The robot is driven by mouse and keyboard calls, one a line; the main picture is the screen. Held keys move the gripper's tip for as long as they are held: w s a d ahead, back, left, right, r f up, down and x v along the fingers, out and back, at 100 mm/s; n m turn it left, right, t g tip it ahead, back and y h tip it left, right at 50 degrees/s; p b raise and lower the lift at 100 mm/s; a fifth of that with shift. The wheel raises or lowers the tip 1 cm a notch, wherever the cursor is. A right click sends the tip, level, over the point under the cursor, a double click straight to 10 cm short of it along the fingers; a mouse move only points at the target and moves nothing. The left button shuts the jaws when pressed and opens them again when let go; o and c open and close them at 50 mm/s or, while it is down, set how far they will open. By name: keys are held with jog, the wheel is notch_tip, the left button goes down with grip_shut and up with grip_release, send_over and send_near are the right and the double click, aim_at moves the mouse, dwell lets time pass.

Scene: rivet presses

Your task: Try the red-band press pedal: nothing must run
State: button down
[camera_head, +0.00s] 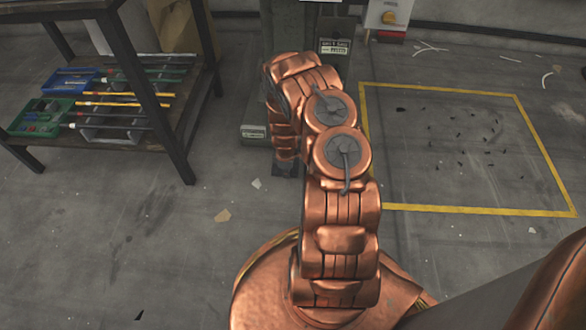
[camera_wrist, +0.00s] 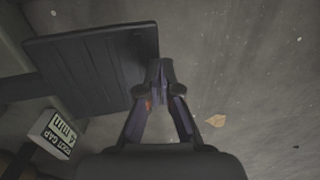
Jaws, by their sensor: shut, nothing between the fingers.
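A dark ribbed plate (camera_wrist: 85,75), which looks like the press pedal, fills the upper left of the wrist view. My gripper (camera_wrist: 159,75) is shut and empty, its fingertips together at the plate's right edge. I cannot tell whether they touch it. In the head view, my arm covers most of the pedal area at the foot of the grey press column (camera_head: 295,30). No red band can be made out on the column. A small block with a label (camera_head: 253,133) stands left of my wrist; its label in the wrist view (camera_wrist: 55,135) reads about "FOOT GAP 4 MIN".
A dark tool shelf (camera_head: 150,85) with blue and green bins stands at the left. A pale box with an orange knob (camera_head: 389,17) is at the back. A yellow-outlined floor area (camera_head: 460,209) at the right holds small dark bits. The front-left floor is mostly open.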

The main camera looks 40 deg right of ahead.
jog(key=shift+s+a+f, duration=0.1)
jog(key=shift+a+f, duration=0.1)
jog(key=shift+f, duration=0.55)
jog(key=shift+d+r, duration=0.15)
jog(key=shift+r, duration=0.15)
jog(key=shift+r+p, duration=0.25)
jog(key=shift+p, duration=0.2)
notch_tip(320, 180, up, 13)
jog(key=s+a+p, duration=0.2)
jog(key=p, duration=0.6)
jog(key=shift+a+f, duration=0.15)
jog(key=shift+a, duration=0.05)
